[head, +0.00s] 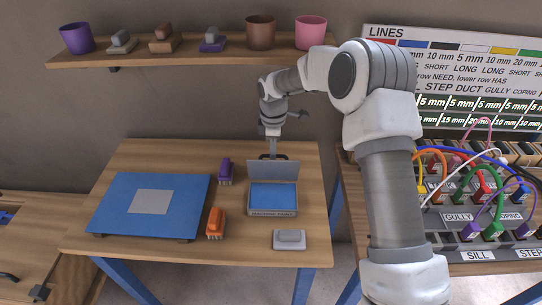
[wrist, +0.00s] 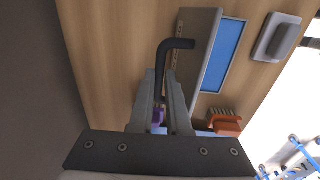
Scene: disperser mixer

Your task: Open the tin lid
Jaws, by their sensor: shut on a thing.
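The grey tin (head: 272,211) stands on the wooden table with its blue inside showing. Its lid (head: 286,171) is raised, standing roughly upright at the tin's back edge. In the wrist view the lid (wrist: 200,50) is seen nearly edge-on, with the blue inside beyond it. A black bent handle (wrist: 178,44) sticks out from the lid. My gripper (head: 270,151) is above and behind the lid, pointing down. In the wrist view my gripper (wrist: 161,75) is shut on the end of the handle. The exact contact is partly hidden between the fingers.
A purple brush (head: 225,171) and an orange brush (head: 215,223) lie left of the tin. A grey block (head: 289,239) lies in front. A blue board (head: 113,203) covers the table's left. A wall shelf (head: 190,50) with pots hangs above; a cable panel (head: 480,200) is right.

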